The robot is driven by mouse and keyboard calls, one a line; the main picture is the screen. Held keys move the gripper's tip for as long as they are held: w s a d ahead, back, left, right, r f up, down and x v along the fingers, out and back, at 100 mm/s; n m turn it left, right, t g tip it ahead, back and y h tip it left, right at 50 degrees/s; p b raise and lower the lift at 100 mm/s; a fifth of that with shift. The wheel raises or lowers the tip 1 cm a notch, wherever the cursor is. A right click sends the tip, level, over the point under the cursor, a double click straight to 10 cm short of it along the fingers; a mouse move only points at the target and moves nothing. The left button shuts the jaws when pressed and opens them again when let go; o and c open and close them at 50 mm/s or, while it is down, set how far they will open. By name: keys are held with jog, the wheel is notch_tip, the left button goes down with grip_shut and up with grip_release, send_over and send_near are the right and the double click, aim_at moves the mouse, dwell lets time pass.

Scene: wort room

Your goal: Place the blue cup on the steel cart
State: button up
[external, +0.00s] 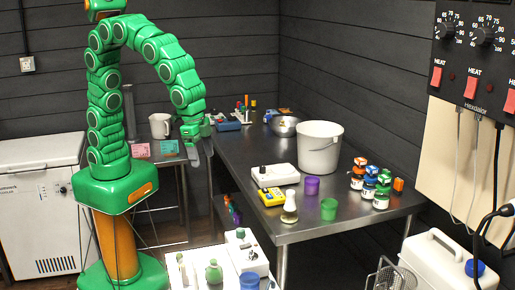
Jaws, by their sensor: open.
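A blue round object (249,281), possibly the blue cup, stands at the bottom edge of the picture, partly cut off, on a pale surface. A purple cup (312,186) and a green cup (328,209) stand on the large steel table. A small steel stand (182,182) with thin legs, possibly the steel cart, is left of the large table; my arm's column partly hides it. My gripper (197,143) is open and empty, pointing down above the gap between the stand and the large table, far from the blue object.
The large steel table (235,168) holds a white bucket (319,147), a white scale (275,176), a yellow meter (272,197), a white pestle-like object (289,207) and several jars (369,187). A beige pitcher (160,126) is on the small stand. A white freezer (42,205) is at left.

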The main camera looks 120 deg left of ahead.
jog(key=s+a+g, duration=0.1)
jog(key=s+a, duration=0.2)
jog(key=s, duration=1.4)
jog(key=s+a+g, duration=0.2)
jog(key=s+a, duration=0.1)
jog(key=s, duration=1.5)
jog(key=shift+s+a+r+h, duration=0.25)
jog(key=shift+r+h, duration=0.15)
jog(key=shift+r, duration=0.05)
